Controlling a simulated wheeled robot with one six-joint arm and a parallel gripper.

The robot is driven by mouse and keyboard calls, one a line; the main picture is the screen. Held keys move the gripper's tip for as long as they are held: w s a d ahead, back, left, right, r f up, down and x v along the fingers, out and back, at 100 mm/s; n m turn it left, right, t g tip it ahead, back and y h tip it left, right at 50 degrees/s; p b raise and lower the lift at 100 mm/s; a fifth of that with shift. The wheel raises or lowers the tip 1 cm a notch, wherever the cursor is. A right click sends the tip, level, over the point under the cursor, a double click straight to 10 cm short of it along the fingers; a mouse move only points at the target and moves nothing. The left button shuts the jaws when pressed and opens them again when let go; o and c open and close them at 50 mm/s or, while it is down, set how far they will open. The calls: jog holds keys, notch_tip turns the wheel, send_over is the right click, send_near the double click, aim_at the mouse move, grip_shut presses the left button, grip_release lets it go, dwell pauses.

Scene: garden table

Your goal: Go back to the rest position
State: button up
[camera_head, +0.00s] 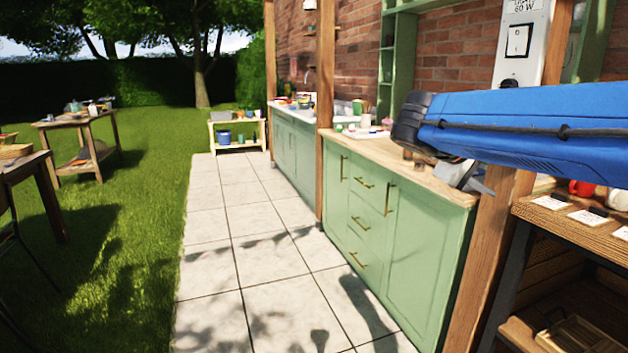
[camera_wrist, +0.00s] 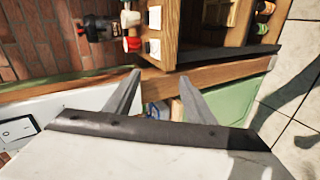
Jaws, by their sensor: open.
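My gripper (camera_wrist: 160,77) is open in the wrist view, its two grey fingers apart with nothing held between them. In the head view my gripper (camera_head: 474,181) shows small and partly hidden below my blue arm, near the right end of the wooden counter (camera_head: 372,151). The arm stretches in from the right, over the counter end. I cannot tell how far the fingers are from the counter.
Green cabinets (camera_head: 350,210) line the brick wall. A wooden post (camera_head: 490,250) and a shelf unit (camera_head: 560,217) with cards stand at right. Paving (camera_head: 245,240) in front is clear. A side table (camera_head: 80,121) stands on the grass.

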jog(key=s+a+f+m+y, duration=0.1)
jog(key=s+a+f+y, duration=0.2)
jog(key=s+f, duration=0.4)
jog(key=s+a+f+y, duration=0.3)
jog(key=s+f, duration=0.5)
jog(key=f, duration=0.3)
jog(key=s+a+f+m+y, duration=0.1)
jog(key=s+a+f+y, duration=0.2)
jog(key=s+f+y, duration=0.2)
notch_tip(320, 180, down, 4)
jog(key=s, duration=0.2)
jog(key=shift+s+a+m+y, duration=0.3)
jog(key=shift+s+a, duration=0.05)
jog(key=shift+s, duration=0.05)
